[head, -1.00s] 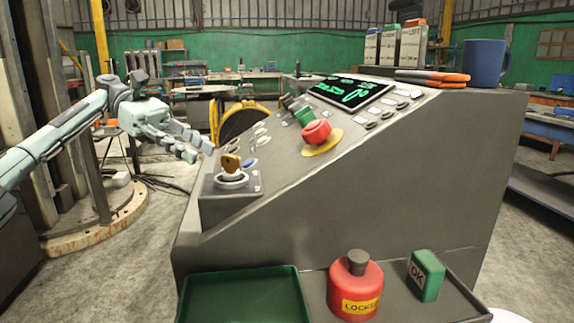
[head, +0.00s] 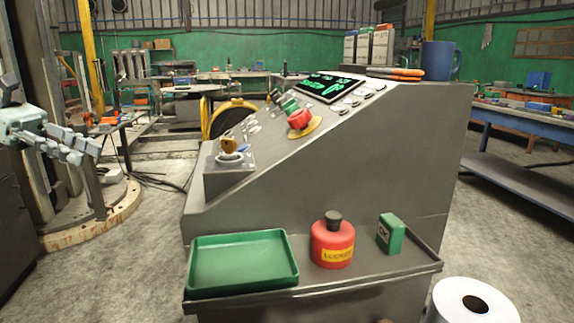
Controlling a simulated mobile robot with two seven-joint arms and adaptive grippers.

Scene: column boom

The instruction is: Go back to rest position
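My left gripper (head: 87,152) is at the left edge of the head view, left of the control console (head: 350,150) and well clear of it. Its two fingers look apart with nothing between them, so it appears open and empty. Only the gripper and a little of its wrist show; the rest of the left arm is out of the picture. My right gripper is not in view.
A red emergency button (head: 300,118) and a lit screen (head: 332,88) are on the console slope. A blue mug (head: 440,60) stands on top. The front ledge holds a green tray (head: 243,262), a red lockout bottle (head: 332,245) and a green OK block (head: 390,234). Open floor lies left of the console.

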